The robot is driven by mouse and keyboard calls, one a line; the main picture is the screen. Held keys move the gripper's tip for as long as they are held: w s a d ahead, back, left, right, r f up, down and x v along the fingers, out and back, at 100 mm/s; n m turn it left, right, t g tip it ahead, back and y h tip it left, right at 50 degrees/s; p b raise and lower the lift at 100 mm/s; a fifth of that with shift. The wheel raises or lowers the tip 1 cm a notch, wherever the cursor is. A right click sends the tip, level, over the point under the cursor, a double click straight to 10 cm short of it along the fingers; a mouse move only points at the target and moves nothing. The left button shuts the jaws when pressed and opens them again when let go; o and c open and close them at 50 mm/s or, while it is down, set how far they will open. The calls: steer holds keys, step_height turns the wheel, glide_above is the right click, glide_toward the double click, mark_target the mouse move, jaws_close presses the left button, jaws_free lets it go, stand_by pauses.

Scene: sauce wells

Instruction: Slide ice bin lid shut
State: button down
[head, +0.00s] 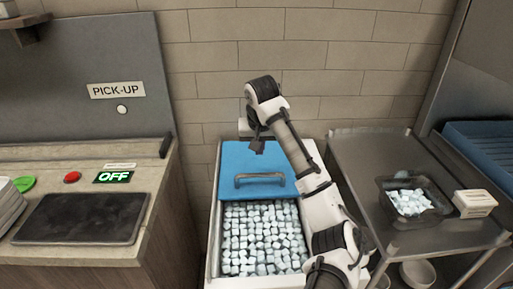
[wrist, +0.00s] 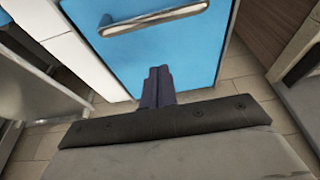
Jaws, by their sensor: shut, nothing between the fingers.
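The ice bin (head: 213,245) is a white-walled chest against the wall. Its blue sliding lid (head: 235,160) covers the far part, and ice cubes (head: 262,235) lie open to view in the near part. A grey bar handle (head: 260,180) is on the lid near its front edge. My gripper (head: 257,148) is over the far part of the lid, behind the handle. In the wrist view its fingers (wrist: 158,82) are together and empty over the blue lid (wrist: 190,60), apart from the handle (wrist: 152,18). Whether the fingertips touch the lid cannot be told.
A metal table (head: 350,150) on the right holds a black tray of ice (head: 385,187) and a small white box (head: 474,203). A counter (head: 150,180) on the left has a dark pad (head: 80,218) and an OFF sign (head: 113,177). A tiled wall (head: 330,60) stands close behind the bin.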

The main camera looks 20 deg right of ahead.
steer(key=p, duration=0.2)
glide_above(259, 183)
steer(key=w+d, duration=0.1)
steer(key=w, duration=0.3)
step_height(259, 183, down, 7)
steer(key=shift+s+d+r, duration=0.1)
steer(key=shift+d, duration=0.05)
steer(key=shift+s+a+r, duration=0.15)
steer(key=shift+s+a, duration=0.05)
steer(key=shift+s, duration=0.35)
steer(key=shift+s+a+r, duration=0.15)
steer(key=shift+s, duration=0.4)
steer(key=shift+s+a+p, duration=0.25)
steer(key=shift+s+p, duration=0.15)
steer(key=shift+s, duration=0.3)
steer(key=shift+s, duration=0.1)
